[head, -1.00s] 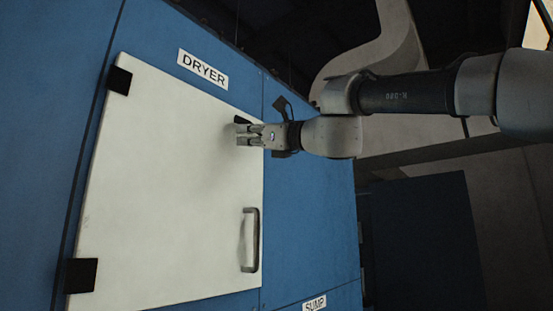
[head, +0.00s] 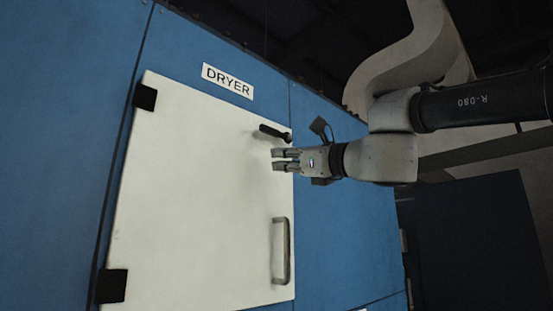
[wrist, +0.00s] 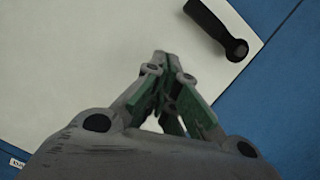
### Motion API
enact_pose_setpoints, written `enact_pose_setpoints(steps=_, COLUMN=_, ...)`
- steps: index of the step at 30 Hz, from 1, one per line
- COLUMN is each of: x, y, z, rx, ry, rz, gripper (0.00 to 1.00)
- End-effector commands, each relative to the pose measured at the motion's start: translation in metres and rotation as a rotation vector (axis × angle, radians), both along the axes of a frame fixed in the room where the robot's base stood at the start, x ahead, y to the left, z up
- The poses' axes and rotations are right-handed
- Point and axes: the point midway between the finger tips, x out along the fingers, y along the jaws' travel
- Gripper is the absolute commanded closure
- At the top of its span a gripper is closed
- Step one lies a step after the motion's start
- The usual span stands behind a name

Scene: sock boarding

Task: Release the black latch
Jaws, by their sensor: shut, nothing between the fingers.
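The black latch (head: 273,131) is a short dark lever near the upper right edge of the white dryer door (head: 190,200). It slants from upper left down to a round pivot at its right end. In the wrist view the latch (wrist: 213,28) is at the upper right, with its pivot near the door's edge. My gripper (head: 277,160) is just below the latch in the head view, in front of the door, its fingers pointing left. In the wrist view its fingertips (wrist: 160,60) are together and empty, with a gap between them and the latch.
Black hinges (head: 145,97) are on the door's left edge. A DRYER label (head: 228,81) is above the door. Blue panels (head: 330,240) surround it.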

Motion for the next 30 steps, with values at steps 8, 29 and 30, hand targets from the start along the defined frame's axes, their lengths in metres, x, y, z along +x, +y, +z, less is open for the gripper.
enact_pose_setpoints(steps=8, x=-0.031, y=-0.03, z=-0.01, rx=0.001, ry=-0.002, rz=0.0, gripper=1.0)
enact_pose_setpoints(steps=29, x=-0.045, y=-0.044, z=-0.016, rx=0.0, ry=0.001, rz=0.001, gripper=1.0)
enact_pose_setpoints(steps=30, x=-0.045, y=-0.044, z=-0.016, rx=0.0, ry=0.001, rz=0.001, gripper=1.0)
